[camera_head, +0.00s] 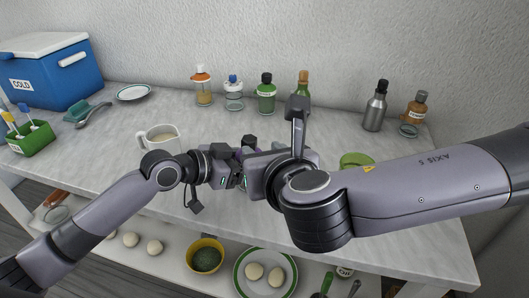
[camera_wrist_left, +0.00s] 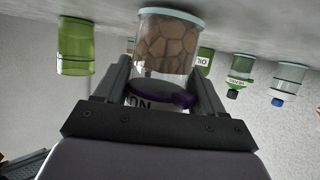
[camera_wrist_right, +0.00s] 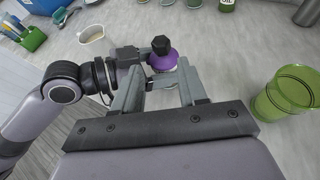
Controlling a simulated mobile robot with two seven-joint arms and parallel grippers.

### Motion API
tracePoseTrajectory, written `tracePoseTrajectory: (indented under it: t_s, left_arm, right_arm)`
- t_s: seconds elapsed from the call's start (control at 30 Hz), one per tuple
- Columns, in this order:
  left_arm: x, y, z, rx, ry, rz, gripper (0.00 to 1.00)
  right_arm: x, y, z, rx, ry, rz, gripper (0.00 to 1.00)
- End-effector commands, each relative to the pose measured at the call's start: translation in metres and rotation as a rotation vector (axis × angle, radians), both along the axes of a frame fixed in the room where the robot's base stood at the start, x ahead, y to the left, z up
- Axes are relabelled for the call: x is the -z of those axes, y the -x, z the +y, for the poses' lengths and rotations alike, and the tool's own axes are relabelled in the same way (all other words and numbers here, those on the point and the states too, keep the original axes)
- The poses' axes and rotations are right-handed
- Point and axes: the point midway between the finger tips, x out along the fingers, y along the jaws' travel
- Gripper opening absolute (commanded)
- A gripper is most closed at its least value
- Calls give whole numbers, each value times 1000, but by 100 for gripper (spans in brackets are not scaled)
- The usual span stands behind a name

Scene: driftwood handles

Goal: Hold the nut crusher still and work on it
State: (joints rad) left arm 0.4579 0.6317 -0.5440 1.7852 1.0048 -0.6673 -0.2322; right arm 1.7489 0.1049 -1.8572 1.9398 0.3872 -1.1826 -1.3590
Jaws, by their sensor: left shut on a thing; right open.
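The nut crusher is a clear jar of brown nuts (camera_wrist_left: 165,45) with a purple top, seen upside down in the left wrist view. In the right wrist view its purple top (camera_wrist_right: 163,62) carries a dark knob. My left gripper (camera_wrist_left: 160,88) is shut on the jar, one finger on each side. My right gripper (camera_wrist_right: 161,82) is open, its fingers pointing toward the purple top with a gap between them; I cannot tell whether they touch it. In the head view my right arm hides most of the crusher and the left fingertips.
A green cup (camera_wrist_right: 285,95) stands right of the crusher. A white jug (camera_head: 160,138) stands to the left. Several bottles, one a green bottle (camera_head: 266,95), line the back wall. A blue cool box (camera_head: 55,75) and a green caddy (camera_head: 32,140) are at the far left.

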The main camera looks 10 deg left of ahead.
Motion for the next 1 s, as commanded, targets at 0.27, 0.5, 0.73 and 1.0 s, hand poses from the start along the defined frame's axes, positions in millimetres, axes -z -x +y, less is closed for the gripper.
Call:
tracePoseTrajectory:
  t_s: [0.27,0.5,0.73,1.0]
  left_arm:
    - [-1,0,0,0,1,-1,30]
    - [-1,0,0,0,1,-2,30]
    - [-1,0,0,0,1,-1,30]
    - [-1,0,0,0,1,-1,30]
  right_arm:
    - [-1,0,0,1,-1,-1,55]
    - [-14,-8,16,-61,-82,-11,57]
    - [-55,-26,48,-248,-262,-64,57]
    - [-95,-42,61,-481,-379,-153,57]
